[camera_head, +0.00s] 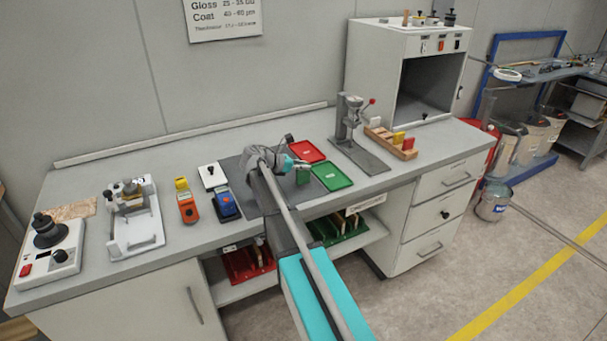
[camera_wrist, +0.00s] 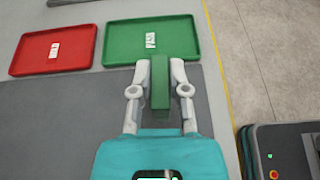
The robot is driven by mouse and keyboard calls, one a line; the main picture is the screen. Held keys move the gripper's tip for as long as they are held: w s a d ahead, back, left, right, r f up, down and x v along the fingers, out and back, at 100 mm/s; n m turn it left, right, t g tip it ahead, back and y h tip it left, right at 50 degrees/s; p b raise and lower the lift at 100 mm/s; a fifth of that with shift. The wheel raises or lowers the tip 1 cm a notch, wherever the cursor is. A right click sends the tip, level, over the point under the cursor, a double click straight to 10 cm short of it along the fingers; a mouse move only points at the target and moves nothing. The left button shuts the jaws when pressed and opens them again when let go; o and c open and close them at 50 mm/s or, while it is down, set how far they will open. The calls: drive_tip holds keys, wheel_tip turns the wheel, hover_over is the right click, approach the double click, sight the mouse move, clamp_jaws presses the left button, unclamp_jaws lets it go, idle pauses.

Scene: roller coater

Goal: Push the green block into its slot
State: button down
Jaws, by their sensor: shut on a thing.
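A green block (camera_wrist: 159,82) is held between the fingertips of my gripper (camera_wrist: 160,75) in the wrist view. The gripper is shut on it, with one finger on each side. In the head view the green block (camera_head: 303,178) shows beside my gripper (camera_head: 299,169), over the dark mat and close to the green tray. A wooden rack (camera_head: 378,133) with a yellow block (camera_head: 398,138) and a red block (camera_head: 409,144) standing in it is to the right on the bench. I cannot make out an empty slot in the rack.
The green tray (camera_wrist: 122,43) and red tray (camera_wrist: 25,58) each bear only a label. A press stand (camera_head: 350,125) stands between trays and rack, with a grey cabinet (camera_head: 360,60) behind. Meters and instruments fill the bench's left. Red and green racks sit on the shelf below.

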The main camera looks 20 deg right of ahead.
drive_tip(key=shift+f+b, duration=0.65)
drive_tip(key=shift+f, duration=0.3)
drive_tip(key=shift+f, duration=0.25)
drive_tip(key=c, duration=0.6)
unclamp_jaws()
drive_tip(key=shift+r, duration=0.1)
drive_tip(key=shift+p+v, duration=2.55)
drive_tip(key=shift+v, duration=4.3)
